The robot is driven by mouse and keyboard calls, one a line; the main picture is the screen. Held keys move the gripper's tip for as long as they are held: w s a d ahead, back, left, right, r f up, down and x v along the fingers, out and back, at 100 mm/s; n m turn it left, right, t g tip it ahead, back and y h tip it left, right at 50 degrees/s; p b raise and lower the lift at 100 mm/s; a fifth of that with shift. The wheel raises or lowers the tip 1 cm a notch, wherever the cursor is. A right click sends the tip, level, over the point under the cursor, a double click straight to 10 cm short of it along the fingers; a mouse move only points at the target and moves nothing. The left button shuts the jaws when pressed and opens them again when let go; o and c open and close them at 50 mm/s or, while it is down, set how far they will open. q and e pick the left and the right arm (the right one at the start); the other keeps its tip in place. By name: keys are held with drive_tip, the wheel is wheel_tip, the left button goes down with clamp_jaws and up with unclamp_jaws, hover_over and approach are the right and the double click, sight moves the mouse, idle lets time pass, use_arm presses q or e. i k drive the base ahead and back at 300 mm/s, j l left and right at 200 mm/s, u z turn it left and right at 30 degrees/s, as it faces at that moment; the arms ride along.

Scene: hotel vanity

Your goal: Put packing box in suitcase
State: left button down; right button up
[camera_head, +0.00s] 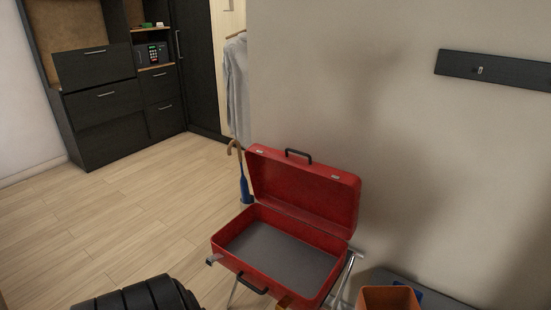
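The red suitcase (328,268) stands open on a folding stand with thin metal legs, in the lower middle of the head view. Its lid (304,188) is raised and leans back toward the wall. The grey floor of the suitcase is bare and looks empty. An orange-brown open-topped box (389,298), which looks like the packing box, is to the right of the suitcase and outside it. The bottom picture edge cuts this box off. Neither of my grippers shows in this view.
A grey bench-like surface (440,303) with something blue lies beside the box. An umbrella or cane stand (245,190) is behind the suitcase. A black ribbed shape (145,296) is at lower left. Dark cabinets (105,100) stand far left. The wood floor between is clear.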

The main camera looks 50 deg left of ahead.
sight(285, 263)
drive_tip(key=j+z, duration=0.1)
drive_tip(key=j, duration=1.05)
drive_tip(key=j+z, duration=0.15)
drive_tip(key=j, duration=0.4)
drive_tip(key=k+j+z, duration=0.1)
drive_tip(key=j, duration=0.5)
drive_tip(key=k+j, duration=0.1)
drive_tip(key=j, duration=0.45)
drive_tip(key=k+j+z, duration=0.15)
drive_tip(key=j, duration=0.4)
drive_tip(key=i, duration=0.05)
